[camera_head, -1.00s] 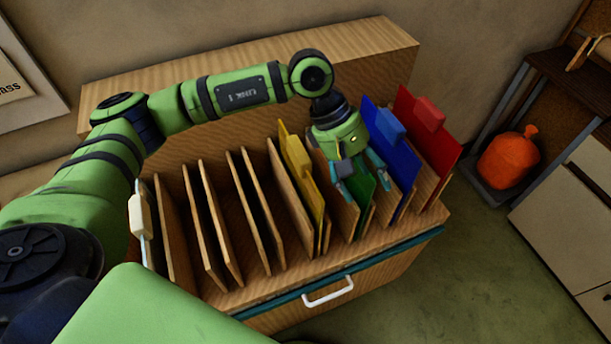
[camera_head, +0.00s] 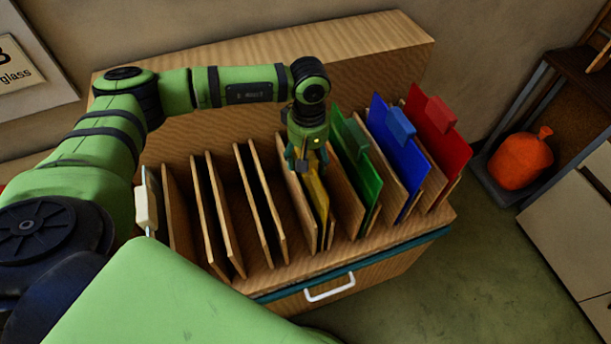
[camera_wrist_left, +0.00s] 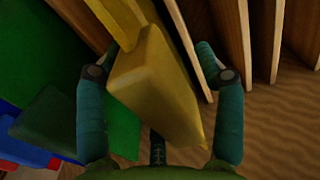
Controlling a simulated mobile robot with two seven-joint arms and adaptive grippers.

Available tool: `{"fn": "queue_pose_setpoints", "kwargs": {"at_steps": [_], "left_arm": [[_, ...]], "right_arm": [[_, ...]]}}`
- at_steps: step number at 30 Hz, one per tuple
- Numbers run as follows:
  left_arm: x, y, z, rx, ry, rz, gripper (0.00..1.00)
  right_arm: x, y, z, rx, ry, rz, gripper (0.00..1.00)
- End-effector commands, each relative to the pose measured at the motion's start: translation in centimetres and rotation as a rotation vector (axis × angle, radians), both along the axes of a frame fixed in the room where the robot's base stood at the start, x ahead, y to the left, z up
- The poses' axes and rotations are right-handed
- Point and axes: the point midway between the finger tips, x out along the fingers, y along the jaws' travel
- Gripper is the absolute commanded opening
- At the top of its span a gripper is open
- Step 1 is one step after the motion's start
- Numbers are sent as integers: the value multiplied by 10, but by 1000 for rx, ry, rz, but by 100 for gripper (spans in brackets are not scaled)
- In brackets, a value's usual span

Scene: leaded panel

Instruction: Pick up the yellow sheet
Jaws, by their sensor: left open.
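The yellow sheet (camera_head: 317,196) stands upright in a slot of the wooden rack, partly hidden by my left gripper. Its yellow block-shaped tab (camera_wrist_left: 155,85) fills the middle of the left wrist view. My left gripper (camera_head: 308,165) is above the yellow sheet's top edge. In the left wrist view its open fingers (camera_wrist_left: 160,80) stand on either side of the yellow tab, with a gap showing on each side. My right gripper is in neither view.
The wooden rack (camera_head: 262,284) has several upright dividers. Green (camera_head: 360,170), blue (camera_head: 395,155) and red (camera_head: 440,135) sheets stand right of the yellow one. A pale-tabbed sheet (camera_head: 146,205) stands at the far left. An orange sack (camera_head: 522,160) sits beyond the rack.

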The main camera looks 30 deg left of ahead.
Motion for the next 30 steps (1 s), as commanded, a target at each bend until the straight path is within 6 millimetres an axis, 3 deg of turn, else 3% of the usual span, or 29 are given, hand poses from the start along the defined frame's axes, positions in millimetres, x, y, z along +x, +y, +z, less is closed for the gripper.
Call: {"fn": "queue_pose_setpoints", "kwargs": {"at_steps": [6, 11, 12, 23, 30], "left_arm": [[0, 0, -1, -1, -1, 0, 69], [0, -1, -1, -1, -1, 0, 5], [0, -1, -1, -1, -1, 0, 0], [2, -1, 3, -3, -7, 0, 0], [3, -1, 29, -5, -12, -1, 0]], "right_arm": [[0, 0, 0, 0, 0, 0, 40], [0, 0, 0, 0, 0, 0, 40], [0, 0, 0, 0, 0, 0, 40], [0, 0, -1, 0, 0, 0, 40], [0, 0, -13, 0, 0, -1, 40]]}}
